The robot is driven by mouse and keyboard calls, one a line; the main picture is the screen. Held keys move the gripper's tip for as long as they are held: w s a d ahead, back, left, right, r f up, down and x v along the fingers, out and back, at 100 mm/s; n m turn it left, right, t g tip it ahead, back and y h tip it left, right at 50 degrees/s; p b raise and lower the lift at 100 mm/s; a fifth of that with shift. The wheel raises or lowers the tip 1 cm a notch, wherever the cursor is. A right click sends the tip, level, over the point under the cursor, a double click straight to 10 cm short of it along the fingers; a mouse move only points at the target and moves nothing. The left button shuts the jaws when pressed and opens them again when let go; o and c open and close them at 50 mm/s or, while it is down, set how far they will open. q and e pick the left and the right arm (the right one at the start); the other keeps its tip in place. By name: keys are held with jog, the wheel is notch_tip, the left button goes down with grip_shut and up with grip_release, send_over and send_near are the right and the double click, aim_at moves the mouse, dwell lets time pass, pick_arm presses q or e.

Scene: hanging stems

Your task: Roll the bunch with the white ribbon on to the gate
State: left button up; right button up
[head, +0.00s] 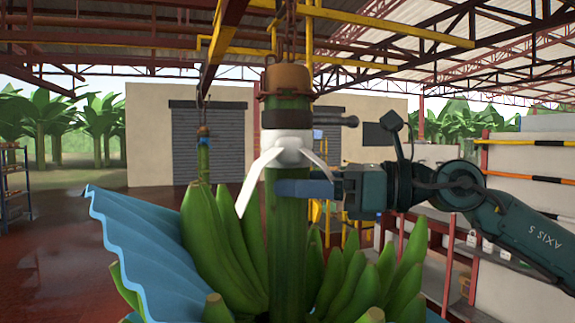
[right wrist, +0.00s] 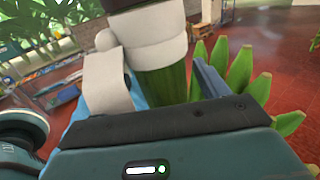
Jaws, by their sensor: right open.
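The bunch with the white ribbon (head: 287,146) hangs close in front of me, its thick green stem (head: 287,225) upright in the middle of the head view. Green bananas (head: 235,245) spread around the lower stem. The right gripper (head: 305,188) reaches in from the right just below the ribbon's knot. One blue finger crosses in front of the stem; the other is hidden. In the right wrist view the stem (right wrist: 165,85) stands in the open jaws, with a ribbon tail (right wrist: 105,82) at the left. The left gripper is out of view. I cannot make out the gate for sure.
A rusty cap and hook (head: 287,78) hold the stem; a dark band with a rod (head: 345,121) sits below. Blue corrugated sheet (head: 150,255) lies left of the bunch. Another stem with a blue band (head: 203,140) hangs behind. Yellow rails (head: 390,27) run overhead.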

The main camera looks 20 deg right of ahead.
jog(key=shift+p+x, duration=0.3)
jog(key=shift+x, duration=0.95)
jog(key=shift+c, duration=0.4)
jog(key=c, duration=1.3)
jog(key=shift+o, duration=0.2)
jog(key=shift+w, duration=0.1)
